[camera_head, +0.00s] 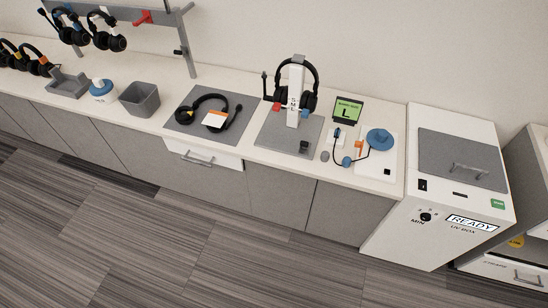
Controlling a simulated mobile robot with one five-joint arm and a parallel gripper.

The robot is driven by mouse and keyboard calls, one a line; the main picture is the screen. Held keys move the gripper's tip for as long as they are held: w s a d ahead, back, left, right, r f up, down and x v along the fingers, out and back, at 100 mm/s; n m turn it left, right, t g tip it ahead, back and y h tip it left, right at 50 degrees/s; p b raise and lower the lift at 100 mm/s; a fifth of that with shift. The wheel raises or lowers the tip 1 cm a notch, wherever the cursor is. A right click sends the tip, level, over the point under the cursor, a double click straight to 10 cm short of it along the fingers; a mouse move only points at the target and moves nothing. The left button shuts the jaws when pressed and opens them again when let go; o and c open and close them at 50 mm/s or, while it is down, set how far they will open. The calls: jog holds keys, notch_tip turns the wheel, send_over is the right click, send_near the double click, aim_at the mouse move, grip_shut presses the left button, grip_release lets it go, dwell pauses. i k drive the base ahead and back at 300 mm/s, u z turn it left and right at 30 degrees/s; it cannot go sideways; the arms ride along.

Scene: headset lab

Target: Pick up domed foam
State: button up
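A blue rounded piece with a small raised top (380,139) sits on a white tray (387,170) at the right end of the counter, left of the UV box. A small blue ball (346,161) lies at the lower left of that tray, by a thin black curved cable. A small grey round piece (325,156) lies on the counter left of it. I cannot tell for sure which of these is the domed foam. My gripper is not in view.
A headset stand (295,95) with a headset rises from a grey plate. A green-screened sign (347,110) stands behind the small parts. The white UV box (442,185) reads READY. A headset on a mat (184,119) and a grey bin (140,99) stand left. The floor is clear.

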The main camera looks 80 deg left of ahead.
aim_at(324, 155)
jog(key=u, duration=3.6)
jog(key=i, duration=1.5)
jog(key=u, duration=0.05)
